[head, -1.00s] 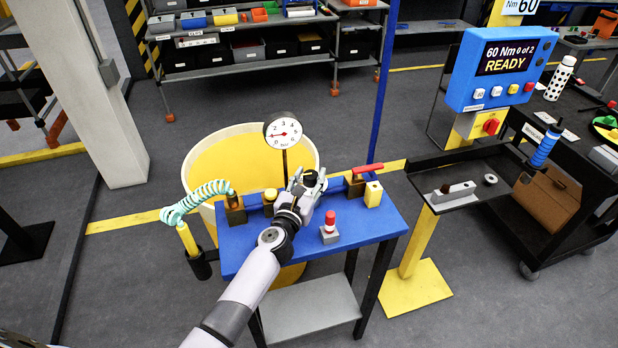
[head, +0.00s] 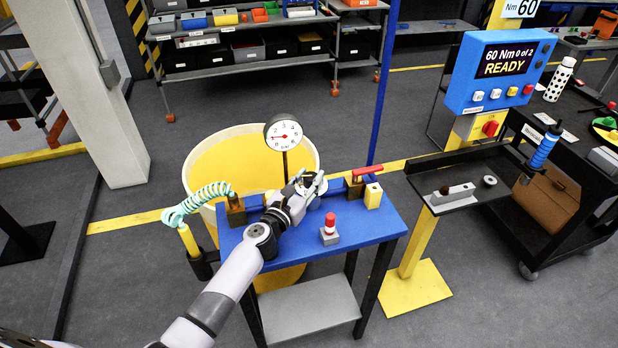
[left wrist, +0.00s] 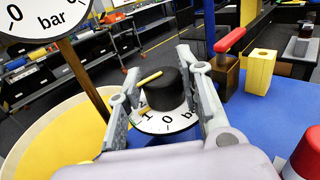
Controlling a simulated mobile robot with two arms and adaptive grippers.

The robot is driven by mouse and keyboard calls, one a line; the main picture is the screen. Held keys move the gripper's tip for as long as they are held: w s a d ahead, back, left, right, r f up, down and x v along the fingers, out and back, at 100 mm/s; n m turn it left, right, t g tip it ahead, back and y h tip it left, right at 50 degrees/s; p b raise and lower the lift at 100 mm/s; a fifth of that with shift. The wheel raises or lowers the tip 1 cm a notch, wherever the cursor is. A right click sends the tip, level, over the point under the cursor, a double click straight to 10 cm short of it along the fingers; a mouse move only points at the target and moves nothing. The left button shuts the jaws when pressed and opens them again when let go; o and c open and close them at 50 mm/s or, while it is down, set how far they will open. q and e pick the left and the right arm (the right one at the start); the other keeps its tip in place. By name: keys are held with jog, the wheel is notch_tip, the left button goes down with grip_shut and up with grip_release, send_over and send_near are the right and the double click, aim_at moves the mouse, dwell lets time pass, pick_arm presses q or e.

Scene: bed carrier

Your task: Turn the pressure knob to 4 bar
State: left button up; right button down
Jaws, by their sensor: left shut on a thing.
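The black pressure knob (left wrist: 168,88) stands on a white dial plate (left wrist: 166,122) marked 0, 1 and bar. My left gripper (left wrist: 172,92) is shut on the knob, a finger on each side. In the head view my left gripper (head: 312,184) is at the back of the blue table (head: 345,232) and mostly hides the knob. The round pressure gauge (head: 284,132) stands behind on a post, its red needle pointing left. My right gripper is not in view.
A block with a red lever (head: 366,170) and a yellow block (head: 373,195) stand right of the knob. A red-topped button (head: 330,226) is in front. A coiled hose (head: 205,198) is at left, and a yellow bin (head: 225,165) stands behind the table.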

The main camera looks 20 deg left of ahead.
pick_arm(q)
jog(key=m+g+h, duration=0.1)
jog(key=m+h, duration=0.1)
jog(key=h, duration=0.1)
jog(key=shift+a+f+b, duration=0.1)
jog(key=shift+a+b, duration=0.1)
jog(key=shift+b, duration=0.2)
jog(key=shift+w+m+g+h+b, duration=0.1)
jog(key=shift+m+g+h+b, duration=0.95)
jog(key=shift+h, duration=0.65)
jog(key=shift+t, duration=0.25)
jog(key=o, duration=1.2)
jog(key=shift+c, duration=0.2)
jog(key=shift+a, duration=0.15)
jog(key=v, duration=1.2)
